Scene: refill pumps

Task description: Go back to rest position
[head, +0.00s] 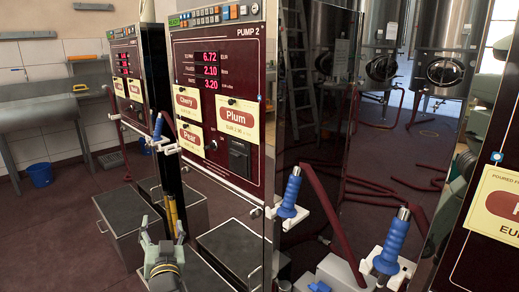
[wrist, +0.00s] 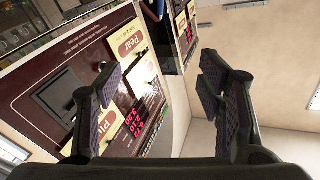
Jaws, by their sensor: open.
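My gripper (head: 163,236) is at the lower left of the head view, in front of the maroon pump marked PUMP 2 (head: 258,151). In the wrist view my gripper (wrist: 155,90) has its two dark padded fingers wide apart, with nothing between them. The pump panel, with a label reading Pear (wrist: 127,42), shows tilted behind the left finger. In the head view the pump carries Cherry, Pear and Plum (head: 238,120) labels and a lit red display (head: 208,71).
Blue-handled nozzles (head: 290,192) (head: 392,242) sit on the right with maroon hoses. Dark grey boxes (head: 140,222) stand on the floor around my gripper. A second pump (head: 130,80) is behind. Steel tanks (head: 445,55) and a ladder (head: 298,60) stand farther back.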

